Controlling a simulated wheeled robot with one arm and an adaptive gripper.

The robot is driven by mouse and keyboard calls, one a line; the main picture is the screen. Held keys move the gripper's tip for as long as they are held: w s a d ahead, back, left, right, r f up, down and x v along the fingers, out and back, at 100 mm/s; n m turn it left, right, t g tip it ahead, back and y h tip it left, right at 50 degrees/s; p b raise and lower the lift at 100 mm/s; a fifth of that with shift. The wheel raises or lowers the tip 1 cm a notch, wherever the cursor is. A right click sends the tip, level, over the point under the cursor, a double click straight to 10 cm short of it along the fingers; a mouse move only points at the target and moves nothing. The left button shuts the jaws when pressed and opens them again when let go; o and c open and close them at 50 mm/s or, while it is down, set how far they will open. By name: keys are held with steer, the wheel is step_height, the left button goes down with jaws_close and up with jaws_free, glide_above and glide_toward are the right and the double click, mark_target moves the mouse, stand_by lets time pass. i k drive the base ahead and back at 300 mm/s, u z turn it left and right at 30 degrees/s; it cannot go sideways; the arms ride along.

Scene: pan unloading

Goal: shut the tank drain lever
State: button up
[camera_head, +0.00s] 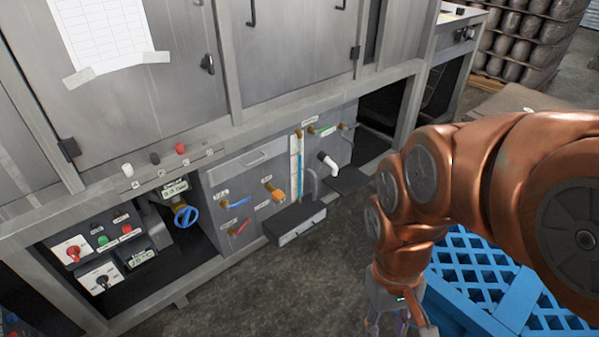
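Several small valve levers sit on the grey lower panel (225,178) of the machine. My gripper (400,322) hangs down at the bottom edge, right of the panel and apart from the levers. Its fingertips are cut off by the frame, and I see nothing held in it.
A white elbow pipe (328,162) and a grey drawer-like box (301,231) stick out from the panel. A blue handwheel (186,215) and a switch panel (105,242) are at left. Bare floor (250,300) lies in front.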

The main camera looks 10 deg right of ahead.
mark_target(235, 235)
steer(key=z, duration=0.15)
steer(key=k, duration=0.35)
steer(key=u, duration=1.2)
steer(key=i, duration=1)
steer(key=z, duration=0.35)
steer(key=i, duration=0.9)
steer(key=z, duration=0.7)
